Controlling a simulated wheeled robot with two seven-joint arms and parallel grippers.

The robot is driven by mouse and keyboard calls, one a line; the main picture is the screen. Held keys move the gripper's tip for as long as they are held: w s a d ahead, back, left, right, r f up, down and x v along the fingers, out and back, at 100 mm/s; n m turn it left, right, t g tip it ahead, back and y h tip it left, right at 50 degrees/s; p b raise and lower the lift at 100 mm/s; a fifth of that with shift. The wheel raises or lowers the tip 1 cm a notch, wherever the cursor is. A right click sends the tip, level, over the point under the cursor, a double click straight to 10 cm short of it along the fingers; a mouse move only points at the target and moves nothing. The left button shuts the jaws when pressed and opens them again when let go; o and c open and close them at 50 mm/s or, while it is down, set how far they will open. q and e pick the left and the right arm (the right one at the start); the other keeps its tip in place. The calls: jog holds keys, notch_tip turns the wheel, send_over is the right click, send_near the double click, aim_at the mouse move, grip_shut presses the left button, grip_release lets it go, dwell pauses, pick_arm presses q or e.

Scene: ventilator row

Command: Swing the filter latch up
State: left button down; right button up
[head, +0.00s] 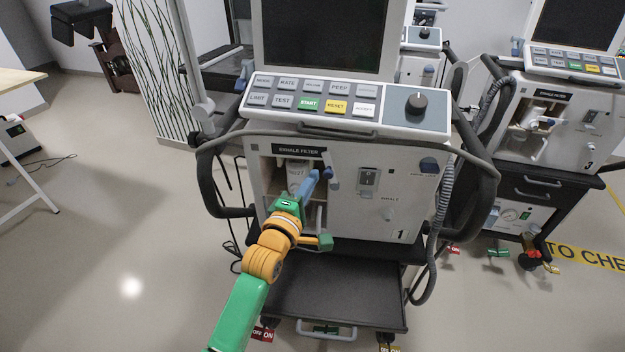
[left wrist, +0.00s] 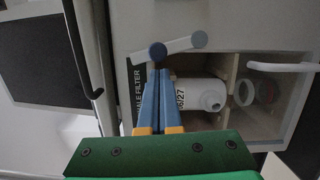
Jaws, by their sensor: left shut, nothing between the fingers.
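The filter latch is a short pale lever (left wrist: 182,44) with a dark blue round knob and a grey-blue round end, on the front panel beside the filter bay in the left wrist view. In the head view its dark blue part (head: 327,158) shows at the bay's right edge. My left gripper (head: 312,180) is shut and empty, its blue fingers at the bay opening. In the left wrist view the fingertips (left wrist: 158,72) are right by the knob; I cannot tell whether they touch. The white filter (left wrist: 203,95) sits in the bay, partly hidden by the fingers. My right gripper is out of view.
Ventilator 1 has a button panel (head: 355,106) with a dial above the bay and a dark lower shelf (head: 335,295). A grey hose (head: 440,215) hangs on its right. A second ventilator (head: 560,125) stands at the right. Open floor (head: 120,230) lies at the left.

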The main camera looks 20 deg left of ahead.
pick_arm(q)
jog(key=shift+d, duration=0.1)
jog(key=m+p, duration=0.1)
jog(key=d+r+p, duration=0.1)
jog(key=p, duration=0.1)
jog(key=m+p, duration=0.1)
jog(key=p, duration=0.1)
jog(key=shift+w+d+r+m+g, duration=0.2)
jog(key=shift+r+m+g, duration=0.1)
jog(key=shift+r+g, duration=0.1)
jog(key=shift+d+f+m+p, duration=0.15)
jog(key=shift+m+p, duration=0.15)
jog(key=shift+p, duration=0.05)
jog(key=shift+f, duration=0.2)
